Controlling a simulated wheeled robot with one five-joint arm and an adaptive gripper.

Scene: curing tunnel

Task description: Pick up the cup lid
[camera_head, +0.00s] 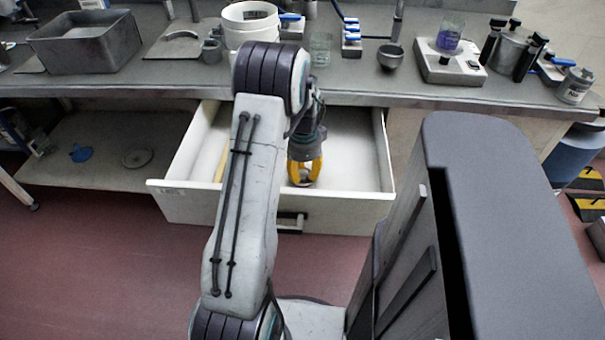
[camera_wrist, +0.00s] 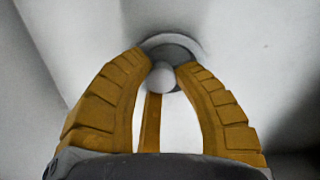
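The cup lid is a small grey round disc with a pale ball knob; in the wrist view the lid (camera_wrist: 190,46) lies at the top middle, against the white drawer floor. My gripper (camera_wrist: 163,70) has its yellow fingers on both sides of the knob, tips over the disc. A third finger shows below the knob. Any gap between fingertips and knob is too small to judge. In the head view my gripper (camera_head: 304,172) points down inside the open white drawer (camera_head: 345,207), with a pale part of the lid showing between the fingers.
The bench above the drawer holds a grey bin (camera_head: 85,48), a white bucket (camera_head: 250,22), a small dark bowl (camera_head: 390,58) and a hotplate with a beaker (camera_head: 450,65). A lower shelf (camera_head: 100,160) is at left. The drawer floor around my gripper looks mostly clear.

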